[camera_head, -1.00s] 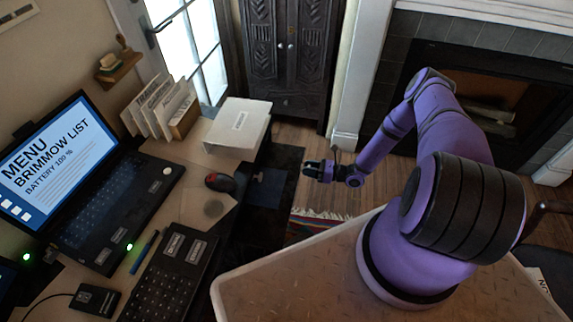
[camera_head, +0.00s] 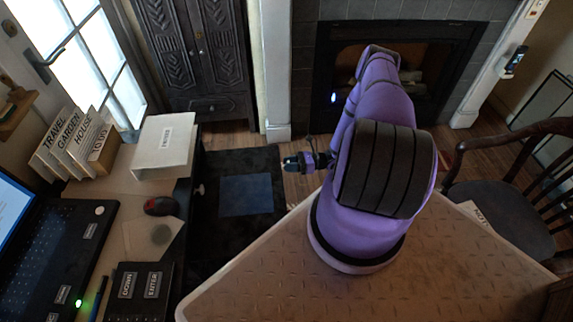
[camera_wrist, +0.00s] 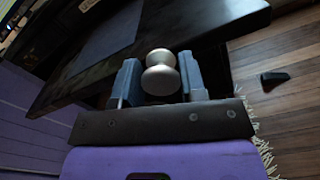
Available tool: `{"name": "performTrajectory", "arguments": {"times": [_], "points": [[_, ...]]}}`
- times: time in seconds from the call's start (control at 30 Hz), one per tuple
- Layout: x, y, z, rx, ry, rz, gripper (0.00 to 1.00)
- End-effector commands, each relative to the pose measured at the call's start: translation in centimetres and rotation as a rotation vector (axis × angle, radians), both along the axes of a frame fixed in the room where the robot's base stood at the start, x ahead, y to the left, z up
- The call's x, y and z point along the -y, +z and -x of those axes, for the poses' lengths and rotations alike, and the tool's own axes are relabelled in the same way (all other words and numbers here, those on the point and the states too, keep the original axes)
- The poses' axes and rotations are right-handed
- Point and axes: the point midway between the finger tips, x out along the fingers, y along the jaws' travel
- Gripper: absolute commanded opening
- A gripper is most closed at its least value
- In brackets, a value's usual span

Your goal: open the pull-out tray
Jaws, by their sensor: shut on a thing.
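The pull-out tray (camera_head: 262,160) is a flat black panel with a blue-grey pad on it. It stands well out from under the desk (camera_head: 130,192), with the whole pad in sight. In the wrist view the tray's black surface (camera_wrist: 215,17) lies beyond my gripper (camera_wrist: 160,80). The fingers are shut on a pale metallic round knob (camera_wrist: 161,72), one on each side, at the tray's front. In the head view my gripper (camera_head: 291,163) is at the tray's right edge; the knob cannot be made out there.
A wooden chair (camera_head: 510,200) stands at the right. A fireplace (camera_head: 330,85) is behind my arm. Wooden floor shows beyond the tray.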

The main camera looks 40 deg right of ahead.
Motion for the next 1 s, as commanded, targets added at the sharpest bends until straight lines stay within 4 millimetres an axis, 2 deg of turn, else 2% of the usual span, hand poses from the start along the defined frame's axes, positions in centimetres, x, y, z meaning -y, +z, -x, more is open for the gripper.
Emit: {"name": "performTrajectory", "arguments": {"times": [0.13,0.17,0.2,0.27,0.53,0.67,1.0], "points": [[0.0,0.0,0.0,0.001,-0.001,0.001,0.00],[0.0,0.0,0.0,0.001,-0.001,0.000,0.43],[0.0,0.0,0.0,0.001,-0.001,0.000,0.52],[0.0,0.0,-0.1,0.001,-0.001,0.001,0.64],[0.0,0.0,0.0,0.001,-0.001,0.001,0.64],[0.7,0.0,0.4,0.001,-0.002,0.000,0.64],[5.6,0.0,4.0,0.001,-0.004,0.001,0.64]]}}
